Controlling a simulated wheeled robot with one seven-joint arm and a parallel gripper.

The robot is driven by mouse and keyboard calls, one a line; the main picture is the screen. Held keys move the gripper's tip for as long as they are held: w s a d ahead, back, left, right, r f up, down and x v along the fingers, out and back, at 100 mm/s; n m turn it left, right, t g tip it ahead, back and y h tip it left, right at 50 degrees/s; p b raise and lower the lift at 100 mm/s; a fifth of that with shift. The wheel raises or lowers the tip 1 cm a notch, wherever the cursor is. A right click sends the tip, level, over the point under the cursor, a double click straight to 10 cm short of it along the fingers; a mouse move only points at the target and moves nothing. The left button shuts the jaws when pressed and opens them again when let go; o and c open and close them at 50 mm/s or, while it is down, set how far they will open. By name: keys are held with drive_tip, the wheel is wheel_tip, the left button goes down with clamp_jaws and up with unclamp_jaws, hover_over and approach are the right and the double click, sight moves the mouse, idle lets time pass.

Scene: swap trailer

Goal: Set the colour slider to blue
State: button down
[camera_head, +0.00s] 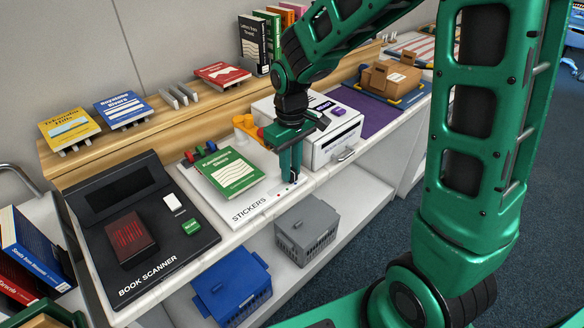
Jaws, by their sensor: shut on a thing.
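My gripper (291,178) points down at the front edge of the white sticker board (215,205), just right of the word STICKERS. Its fingers are shut on the colour slider, whose knob is mostly hidden between them. A row of small coloured dots runs along the board's edge beside the fingertips; a reddish one shows to their left. They are too small to tell which colour the slider stands at. A green book (228,172) lies on the board, left of my gripper.
A black book scanner (150,240) stands at the left. A white printer-like machine (330,130) stands close behind and right of my gripper. Red, green and blue pieces (200,152) sit at the board's back. A blue crate (232,285) and a grey crate (306,228) are on the shelf below.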

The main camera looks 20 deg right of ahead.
sight(292, 170)
drive_tip(key=shift+w+d, duration=0.1)
drive_tip(key=shift+d, duration=0.15)
drive_tip(key=c, duration=1.6)
unclamp_jaws()
drive_tip(key=shift+o, duration=0.2)
drive_tip(key=shift+r, duration=0.1)
wheel_tip(292, 170, up, 11)
drive_tip(key=shift+f, duration=0.2)
